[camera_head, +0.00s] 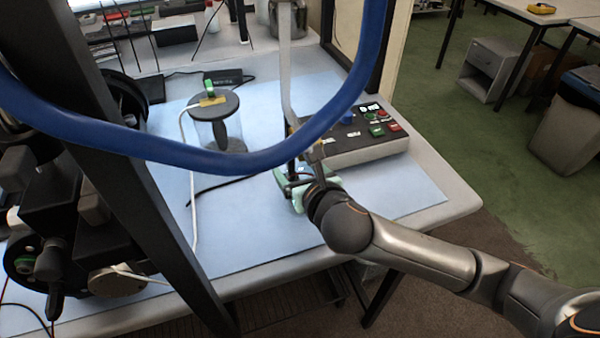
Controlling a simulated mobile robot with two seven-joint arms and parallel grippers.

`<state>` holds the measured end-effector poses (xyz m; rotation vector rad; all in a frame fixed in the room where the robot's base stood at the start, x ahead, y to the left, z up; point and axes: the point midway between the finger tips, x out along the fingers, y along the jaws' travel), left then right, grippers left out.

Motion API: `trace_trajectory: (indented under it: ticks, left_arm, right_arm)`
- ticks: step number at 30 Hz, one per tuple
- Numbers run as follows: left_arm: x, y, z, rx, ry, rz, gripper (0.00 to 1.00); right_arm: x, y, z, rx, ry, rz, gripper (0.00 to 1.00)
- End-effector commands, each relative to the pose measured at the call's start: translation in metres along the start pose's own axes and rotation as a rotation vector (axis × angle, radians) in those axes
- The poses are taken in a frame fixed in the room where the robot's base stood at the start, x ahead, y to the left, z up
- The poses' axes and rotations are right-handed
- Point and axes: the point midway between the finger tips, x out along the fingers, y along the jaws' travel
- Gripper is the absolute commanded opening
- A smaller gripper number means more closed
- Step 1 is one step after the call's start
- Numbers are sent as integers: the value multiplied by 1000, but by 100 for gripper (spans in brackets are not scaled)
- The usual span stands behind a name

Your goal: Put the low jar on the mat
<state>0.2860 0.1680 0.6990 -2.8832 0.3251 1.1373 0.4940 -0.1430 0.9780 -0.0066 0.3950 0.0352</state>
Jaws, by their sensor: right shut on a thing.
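My right gripper (297,178) reaches in from the lower right over the light blue mat (250,225). It is shut on a small pale green thing (299,200), which looks like the low jar, though the gripper and wrist hide much of it. I cannot tell whether it touches the mat or is held just above it. A clear cylinder with a dark round lid (215,106) and a dark base stands further back on the mat. My left gripper is not in view.
A grey control box (362,142) with coloured buttons stands just behind and right of my right gripper. A thick blue hose (150,142) crosses the view. Dark equipment (75,220) crowds the left. Mat between cylinder and front edge is mostly clear, with thin cables.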

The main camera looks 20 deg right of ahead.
Motion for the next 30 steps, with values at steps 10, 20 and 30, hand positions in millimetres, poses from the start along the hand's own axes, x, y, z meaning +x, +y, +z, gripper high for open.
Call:
trace_trajectory:
  ticks: [10,20,30]
  left_arm:
    - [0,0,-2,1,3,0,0]
    - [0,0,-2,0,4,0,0]
    - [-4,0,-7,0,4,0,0]
  right_arm:
    - [0,0,-1,0,-2,0,3]
    - [1,0,-3,0,0,0,100]
    - [-1,-2,5,-1,0,-1,100]
